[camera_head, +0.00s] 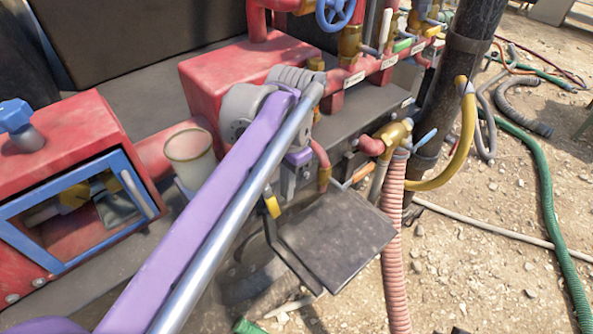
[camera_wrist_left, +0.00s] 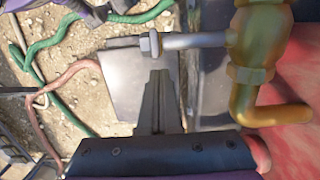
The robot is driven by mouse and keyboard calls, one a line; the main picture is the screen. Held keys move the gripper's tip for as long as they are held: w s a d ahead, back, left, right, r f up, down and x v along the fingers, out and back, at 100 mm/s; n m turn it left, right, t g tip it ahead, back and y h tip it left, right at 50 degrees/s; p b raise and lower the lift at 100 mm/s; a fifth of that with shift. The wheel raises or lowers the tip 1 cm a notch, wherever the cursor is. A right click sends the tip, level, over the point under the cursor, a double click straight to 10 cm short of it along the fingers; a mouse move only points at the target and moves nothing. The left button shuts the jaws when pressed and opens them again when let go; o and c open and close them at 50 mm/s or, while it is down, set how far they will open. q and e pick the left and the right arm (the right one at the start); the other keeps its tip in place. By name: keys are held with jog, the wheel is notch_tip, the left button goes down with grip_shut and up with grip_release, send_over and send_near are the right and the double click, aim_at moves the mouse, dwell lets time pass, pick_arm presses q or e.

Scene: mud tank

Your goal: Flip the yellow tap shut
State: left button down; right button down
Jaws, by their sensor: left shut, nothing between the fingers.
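My left arm reaches in from the lower left in the head view. Its gripper (camera_head: 291,183) hangs below the wrist, partly hidden by the arm. In the left wrist view the fingers (camera_wrist_left: 159,78) are shut, with nothing between them. To their right is a brass-yellow tap (camera_wrist_left: 252,50) with a bent yellow spout. A grey metal rod (camera_wrist_left: 195,40) with a nut on its end sticks out left from the tap, just beyond the fingertips; contact is not clear. In the head view a yellow lever (camera_head: 272,204) shows beside the gripper; I cannot tell whether it belongs to this tap.
A dark flat plate (camera_head: 338,238) sits below and right of the gripper. A brass valve (camera_head: 394,137) with a pink ribbed hose (camera_head: 396,250) stands further right. A red box (camera_head: 75,190) with a blue-framed window is at left. Hoses lie on the gravel at right.

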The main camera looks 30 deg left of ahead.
aim_at(271, 202)
pick_arm(q)
jog(key=shift+s+a+f, duration=0.1)
jog(key=shift+s+a, duration=0.15)
jog(key=shift+s, duration=0.2)
jog(key=shift+s+a+f, duration=0.15)
jog(key=shift+s, duration=0.3)
jog(key=shift+s+a+f, duration=0.15)
jog(key=shift+s, duration=0.25)
jog(key=shift+w, duration=0.2)
